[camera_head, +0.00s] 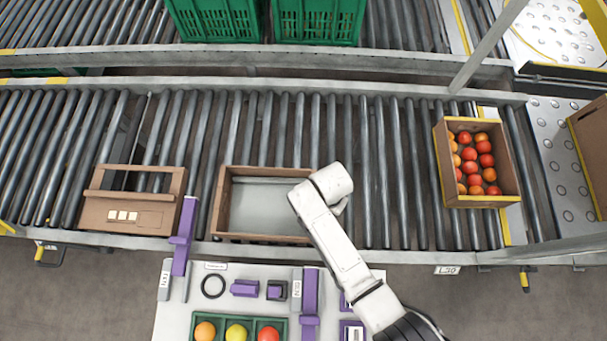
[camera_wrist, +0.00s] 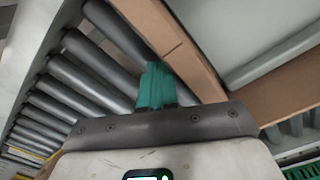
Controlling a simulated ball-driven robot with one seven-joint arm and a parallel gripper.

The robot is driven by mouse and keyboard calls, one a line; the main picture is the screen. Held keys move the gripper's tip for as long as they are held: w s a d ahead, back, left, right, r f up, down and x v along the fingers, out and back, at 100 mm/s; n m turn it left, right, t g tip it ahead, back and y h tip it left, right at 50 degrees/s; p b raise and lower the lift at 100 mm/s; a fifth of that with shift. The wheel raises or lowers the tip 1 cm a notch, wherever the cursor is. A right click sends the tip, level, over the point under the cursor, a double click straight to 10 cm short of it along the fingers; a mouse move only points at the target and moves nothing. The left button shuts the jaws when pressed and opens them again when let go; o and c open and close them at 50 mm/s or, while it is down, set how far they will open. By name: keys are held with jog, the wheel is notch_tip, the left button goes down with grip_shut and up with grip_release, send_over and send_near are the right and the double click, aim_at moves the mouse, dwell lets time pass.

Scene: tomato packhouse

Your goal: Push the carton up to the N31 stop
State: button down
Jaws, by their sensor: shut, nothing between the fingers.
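An open, empty brown carton (camera_head: 221,205) with a grey floor lies on the rollers in the middle of the head view. My arm reaches over its right end, and my fingers are hidden there. In the wrist view my gripper's teal fingers (camera_wrist: 155,87) are shut and empty, close beside the outer face of a carton wall (camera_wrist: 190,60). I cannot tell whether they touch it. A purple upright stop (camera_head: 184,235) stands at the conveyor's near edge, left of the carton. The small labels are too blurred for me to find N31.
A brown box frame (camera_head: 127,215) sits left of the purple stop. A carton of tomatoes (camera_head: 449,170) stands at the right on the rollers. A white panel (camera_head: 215,325) with fruit and purple parts is in front. The rollers between my arm and the tomato carton are clear.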

jog(key=shift+a+b, duration=0.3)
jog(key=shift+a, duration=1.5)
jog(key=shift+a, duration=0.45)
jog(key=shift+d+p, duration=1.35)
jog(key=shift+d, duration=3)
notch_tip(320, 180, up, 11)
jog(key=p, duration=0.1)
jog(key=shift+f, duration=0.1)
